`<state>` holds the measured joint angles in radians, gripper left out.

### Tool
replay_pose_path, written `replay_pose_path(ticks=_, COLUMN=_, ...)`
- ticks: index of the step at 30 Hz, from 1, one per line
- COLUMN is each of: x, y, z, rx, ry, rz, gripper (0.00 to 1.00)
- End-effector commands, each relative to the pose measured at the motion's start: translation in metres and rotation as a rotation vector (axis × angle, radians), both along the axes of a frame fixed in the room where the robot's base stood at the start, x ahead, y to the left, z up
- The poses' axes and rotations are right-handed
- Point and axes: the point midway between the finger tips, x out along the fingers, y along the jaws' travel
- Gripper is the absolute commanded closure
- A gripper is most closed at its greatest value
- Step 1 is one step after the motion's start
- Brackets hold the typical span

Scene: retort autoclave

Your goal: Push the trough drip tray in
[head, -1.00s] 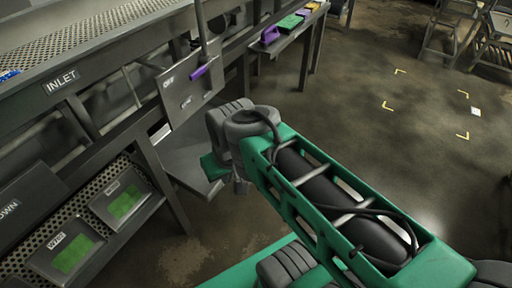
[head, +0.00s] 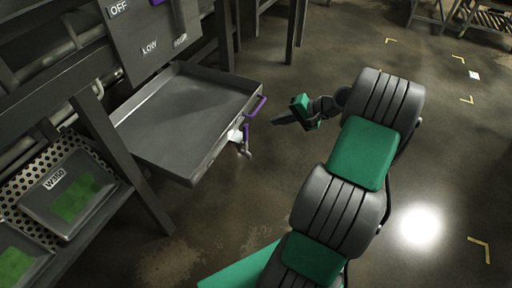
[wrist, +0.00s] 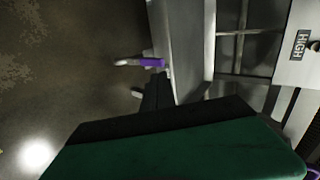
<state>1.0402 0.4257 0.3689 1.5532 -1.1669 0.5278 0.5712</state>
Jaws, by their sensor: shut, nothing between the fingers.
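The trough drip tray (head: 185,112) is a shallow grey metal tray standing well out from under the grey panel in the head view. Its front has a purple handle (head: 255,106) and, nearer me, a small purple-and-metal drain fitting (head: 245,140) beside a white tag. My gripper (head: 275,119) is shut and empty, its dark fingers pointing left at the tray front near the handle, seemingly with a small gap. In the wrist view, the tray (wrist: 178,45) runs down the picture beside the fingers (wrist: 155,85). The gripper's green body hides the lower part there; contact cannot be told.
A panel marked OFF, LOW and HIGH (head: 150,45) hangs above the tray. A table leg (head: 115,150) stands close to the tray's left side. Lidded grey boxes (head: 68,195) sit on a perforated shelf at lower left. The floor to the right is open.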

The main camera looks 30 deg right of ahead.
Motion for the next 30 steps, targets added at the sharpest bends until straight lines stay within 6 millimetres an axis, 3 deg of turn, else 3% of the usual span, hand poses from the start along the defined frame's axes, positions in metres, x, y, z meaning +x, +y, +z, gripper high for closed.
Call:
replay_pose_path(ticks=1, x=-0.007, y=-0.018, z=-0.030, rx=0.048, ry=-0.022, rz=-0.039, gripper=1.00)
replay_pose_path(ticks=4, x=-0.013, y=-0.033, z=-0.038, rx=0.104, ry=-0.053, rz=-0.075, gripper=1.00)
replay_pose_path(ticks=7, x=-0.011, y=-0.032, z=-0.039, rx=0.120, ry=-0.061, rz=-0.079, gripper=1.00)
replay_pose_path(ticks=21, x=0.055, y=0.018, z=-0.088, rx=0.115, ry=-0.059, rz=-0.074, gripper=1.00)
replay_pose_path(ticks=30, x=0.086, y=0.039, z=-0.084, rx=0.114, ry=-0.059, rz=-0.077, gripper=1.00)
